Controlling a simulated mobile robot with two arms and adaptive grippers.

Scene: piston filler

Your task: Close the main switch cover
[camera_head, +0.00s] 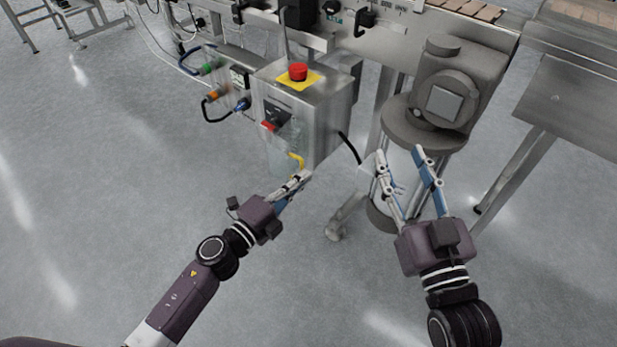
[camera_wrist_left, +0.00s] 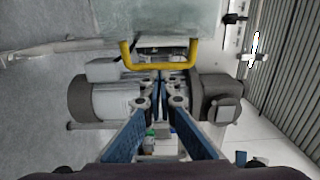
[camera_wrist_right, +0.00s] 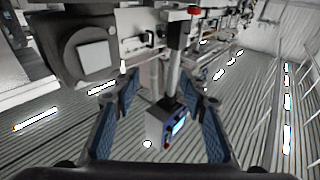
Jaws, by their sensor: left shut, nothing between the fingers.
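The main switch cover (camera_head: 280,153) is a clear panel with a yellow handle (camera_head: 297,160) on the front of the steel control box. It hangs below the black and red main switch (camera_head: 273,119), which shows uncovered. In the left wrist view, the cover (camera_wrist_left: 158,20) is a pale translucent panel, with its yellow handle (camera_wrist_left: 158,67) just in front of my fingertips. My left gripper (camera_head: 303,175) is shut and empty, close by the handle; I cannot tell whether it touches. My right gripper (camera_head: 400,152) is open and empty, right of the box.
A red emergency stop (camera_head: 298,71) on a yellow plate tops the control box (camera_head: 325,105). Cables with coloured plugs (camera_head: 212,94) lie to its left. A grey motor (camera_head: 440,100) stands behind my right gripper.

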